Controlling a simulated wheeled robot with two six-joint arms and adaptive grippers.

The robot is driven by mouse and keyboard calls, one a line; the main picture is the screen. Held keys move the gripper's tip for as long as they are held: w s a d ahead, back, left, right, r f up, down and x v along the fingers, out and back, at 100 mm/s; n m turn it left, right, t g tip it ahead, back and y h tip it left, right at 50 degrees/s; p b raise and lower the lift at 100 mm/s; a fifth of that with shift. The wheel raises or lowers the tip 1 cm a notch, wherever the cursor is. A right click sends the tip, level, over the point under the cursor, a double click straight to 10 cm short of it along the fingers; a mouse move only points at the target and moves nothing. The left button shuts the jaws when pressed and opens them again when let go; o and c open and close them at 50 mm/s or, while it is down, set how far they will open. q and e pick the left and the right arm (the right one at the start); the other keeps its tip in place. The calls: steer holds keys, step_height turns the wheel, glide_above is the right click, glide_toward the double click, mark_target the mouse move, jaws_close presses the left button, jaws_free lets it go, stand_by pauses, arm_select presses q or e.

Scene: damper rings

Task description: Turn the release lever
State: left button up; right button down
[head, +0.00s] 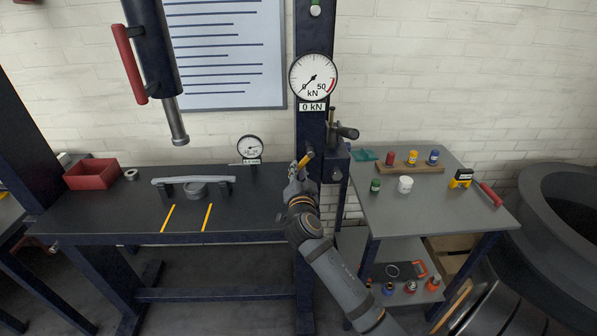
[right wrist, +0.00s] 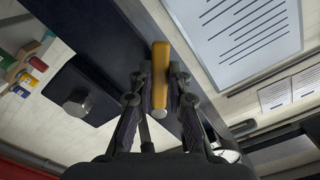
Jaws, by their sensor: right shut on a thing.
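The yellow release lever (head: 307,158) sticks out from the dark press column (head: 311,125), below the round kN gauge (head: 314,77). My right gripper (head: 299,173) reaches up to it from below. In the right wrist view the yellow lever (right wrist: 159,62) lies between the two fingers of my right gripper (right wrist: 161,82), which is shut on it. The lever's rounded grey end points toward the wrist camera. A small plate under the gauge reads 0 kN. My left gripper is not in view.
A dark bench (head: 265,190) on the left holds a red bin (head: 92,174), a bar on supports (head: 194,180) and a dial gauge (head: 250,148). A pump block (head: 337,160) with a handle is right of the lever. A grey side table (head: 430,215) carries small containers.

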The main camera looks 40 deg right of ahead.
steer(key=shift+d+f, duration=0.1)
steer(key=shift+s+d+f+n+b, duration=0.25)
steer(key=shift+d+n, duration=0.2)
steer(key=shift+n, duration=0.8)
steer(key=shift+s+d+f+n+b, duration=0.15)
steer(key=shift+s+d+n, duration=0.3)
steer(key=shift+n, duration=0.75)
steer(key=shift+s+d+f+n+b, duration=0.15)
steer(key=shift+d+n, duration=0.35)
steer(key=shift+n, duration=0.75)
steer(key=shift+r, duration=0.1)
steer(key=c, duration=1.3)
jaws_free()
steer(key=shift+s+d, duration=0.1)
steer(key=v, duration=1.2)
